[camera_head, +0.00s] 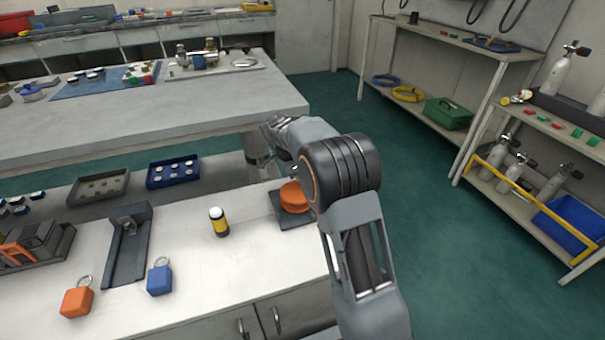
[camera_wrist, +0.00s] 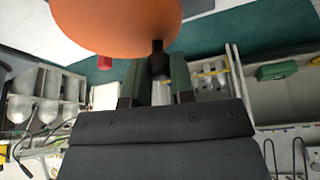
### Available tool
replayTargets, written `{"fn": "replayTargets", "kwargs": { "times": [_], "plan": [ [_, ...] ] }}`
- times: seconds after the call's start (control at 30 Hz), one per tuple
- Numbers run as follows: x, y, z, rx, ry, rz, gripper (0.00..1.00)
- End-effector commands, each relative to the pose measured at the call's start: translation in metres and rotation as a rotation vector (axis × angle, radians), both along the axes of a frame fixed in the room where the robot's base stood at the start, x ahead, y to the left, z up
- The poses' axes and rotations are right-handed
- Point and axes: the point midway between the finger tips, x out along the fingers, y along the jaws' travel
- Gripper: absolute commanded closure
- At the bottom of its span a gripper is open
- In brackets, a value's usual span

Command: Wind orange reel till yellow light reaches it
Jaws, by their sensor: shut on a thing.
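The orange reel (camera_head: 294,197) sits on a dark square plate at the right end of the white counter, partly covered by my arm. In the wrist view the orange reel (camera_wrist: 118,22) fills the top, with a dark crank knob (camera_wrist: 157,56) at its edge. My gripper (camera_wrist: 157,72) is shut on this knob between its green-sided fingers. In the head view I cannot make out its fingertips. A yellow light (camera_head: 219,223) with dark bands stands upright on the counter, left of the reel and apart from it. I cannot see any line between them.
A dark bracket (camera_head: 127,247), an orange padlock (camera_head: 77,298) and a blue padlock (camera_head: 159,278) are left of the light. Two trays of small parts (camera_head: 98,188) (camera_head: 173,172) stand behind. The counter around the light is clear.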

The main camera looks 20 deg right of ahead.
Motion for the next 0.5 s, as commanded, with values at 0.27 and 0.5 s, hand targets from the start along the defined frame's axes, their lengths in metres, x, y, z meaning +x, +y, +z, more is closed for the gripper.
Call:
{"fn": "replayTargets", "kwargs": {
  "times": [0.27,0.5],
  "plan": [
    [-0.002,0.0014,-0.0019,0.006,0.006,-0.034,1.0],
    [-0.0022,0.0016,-0.0022,0.006,0.007,-0.036,1.0]
  ]
}}
